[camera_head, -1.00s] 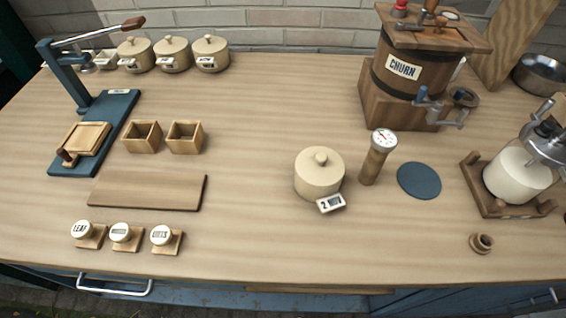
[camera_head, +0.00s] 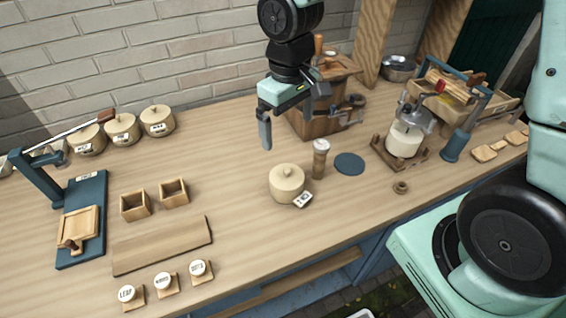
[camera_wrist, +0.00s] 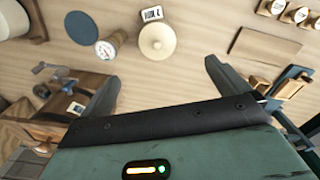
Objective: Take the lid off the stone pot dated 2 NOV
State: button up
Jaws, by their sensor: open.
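The stone pot (camera_head: 287,189) is cream and round and stands on the table, right of the middle. Its lid (camera_head: 287,172) with a small knob is on it. A white tag (camera_head: 303,199) leans at its front; it read 2 NOV a second ago and is too small to read fully now. In the wrist view the pot's lid (camera_wrist: 157,41) shows from above, with the tag (camera_wrist: 152,13) beside it. My gripper (camera_head: 268,130) is above the table, behind and a little left of the pot, apart from it. In the wrist view its jaws (camera_wrist: 158,80) are spread and empty.
A wooden dial thermometer (camera_head: 320,160) stands close to the pot's right, with a dark round mat (camera_head: 349,164) beyond. The wooden churn (camera_head: 320,115) is behind. A wooden board (camera_head: 162,246) lies front left. Several similar lidded pots (camera_head: 122,129) stand back left.

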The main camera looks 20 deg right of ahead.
aim_at(287, 169)
jog(key=f, duration=0.4)
jog(key=f+p, duration=0.1)
jog(key=f, duration=0.3)
jog(key=w+f, duration=0.1)
jog(key=f, duration=0.3)
jog(key=shift+d, duration=0.25)
jog(key=shift+w+f+p, duration=0.1)
jog(key=shift+f+p, duration=1.05)
jog(key=shift+f, duration=1.5)
jog(key=shift+c, duration=0.3)
jog(key=c, duration=0.9)
